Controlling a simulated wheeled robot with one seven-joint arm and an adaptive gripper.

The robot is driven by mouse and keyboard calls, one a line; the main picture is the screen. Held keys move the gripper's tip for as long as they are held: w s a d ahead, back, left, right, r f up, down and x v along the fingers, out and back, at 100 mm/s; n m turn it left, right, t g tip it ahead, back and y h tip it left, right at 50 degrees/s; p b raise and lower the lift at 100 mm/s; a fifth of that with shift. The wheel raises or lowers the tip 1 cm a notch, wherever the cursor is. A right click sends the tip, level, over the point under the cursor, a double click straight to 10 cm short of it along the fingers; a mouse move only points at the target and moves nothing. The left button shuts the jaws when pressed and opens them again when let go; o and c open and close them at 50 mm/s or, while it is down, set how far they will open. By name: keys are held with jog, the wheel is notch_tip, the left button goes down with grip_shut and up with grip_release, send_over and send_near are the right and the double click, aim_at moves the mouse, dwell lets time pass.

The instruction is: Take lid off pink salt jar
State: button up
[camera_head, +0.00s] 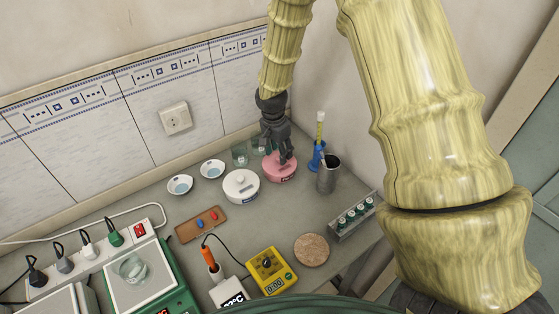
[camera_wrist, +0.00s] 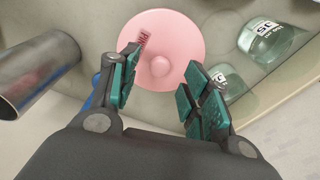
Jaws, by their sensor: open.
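The pink salt jar (camera_head: 281,172) stands at the back of the bench, right of a white lidded jar. In the wrist view its round pink lid (camera_wrist: 185,38) with a central knob (camera_wrist: 160,66) is seen from above and sits on the jar. My gripper (camera_head: 284,156) is above the jar in the head view. In the wrist view my gripper (camera_wrist: 155,88) is open, its teal finger pads on either side of the knob with gaps to both. Nothing is held. I cannot tell the exact height of the fingertips over the lid.
A metal cup (camera_head: 327,175) and a blue stand with a yellow-filled cylinder (camera_head: 319,140) are close on the right. Glass beakers (camera_head: 240,155) stand behind left, the white jar (camera_head: 241,187) left. Bench room is free in front, near the cork mat (camera_head: 312,249).

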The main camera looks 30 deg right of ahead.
jog(key=shift+d+f+p, duration=0.1)
jog(key=shift+f+p, duration=0.2)
jog(key=shift+f, duration=0.9)
grip_shut()
